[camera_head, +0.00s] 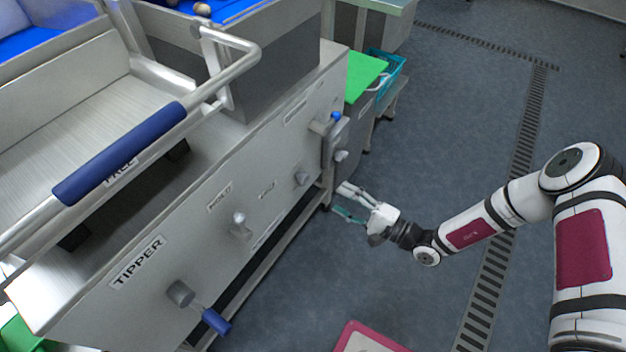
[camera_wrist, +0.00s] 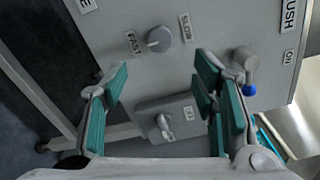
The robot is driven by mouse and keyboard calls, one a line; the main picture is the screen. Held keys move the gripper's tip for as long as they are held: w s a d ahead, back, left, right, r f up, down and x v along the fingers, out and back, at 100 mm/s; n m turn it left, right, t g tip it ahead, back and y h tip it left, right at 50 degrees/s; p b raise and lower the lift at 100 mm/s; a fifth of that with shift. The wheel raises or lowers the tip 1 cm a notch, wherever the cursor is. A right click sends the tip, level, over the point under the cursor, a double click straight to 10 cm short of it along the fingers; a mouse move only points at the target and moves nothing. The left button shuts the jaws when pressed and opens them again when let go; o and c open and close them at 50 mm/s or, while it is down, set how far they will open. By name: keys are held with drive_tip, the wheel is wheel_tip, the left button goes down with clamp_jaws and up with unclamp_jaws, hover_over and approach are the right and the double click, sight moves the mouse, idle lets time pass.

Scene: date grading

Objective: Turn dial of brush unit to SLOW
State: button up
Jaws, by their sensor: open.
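The grey round dial (camera_wrist: 159,39) is on the brush unit's metal panel in the wrist view, between a FAST label (camera_wrist: 134,42) on its left and a SLOW label (camera_wrist: 186,27) on its right. Its pale mark is on the side toward FAST. In the head view a small knob (camera_head: 301,178) near the panel's far end appears to be this dial. My gripper (camera_wrist: 162,84) is open and empty, its green-padded fingers apart, with the dial beyond them and roughly between them. The head view shows my gripper (camera_head: 347,201) off the panel, to the right of the dial.
A lever with a blue tip (camera_wrist: 249,88) stands out near my right finger. A grey box with a switch knob (camera_wrist: 163,126) projects below the dial. In the head view, a TIPPER crank (camera_head: 215,320) and another knob (camera_head: 240,226) protrude nearer. Open floor lies right.

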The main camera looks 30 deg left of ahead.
sight(306, 181)
drive_tip(key=a, duration=0.4)
drive_tip(key=a+b, duration=0.1)
drive_tip(key=a, duration=0.2)
drive_tip(key=a+b, duration=0.1)
drive_tip(key=a, duration=0.3)
drive_tip(key=shift+w+a, duration=0.35)
drive_tip(key=shift+w, duration=0.05)
drive_tip(key=c, duration=1.2)
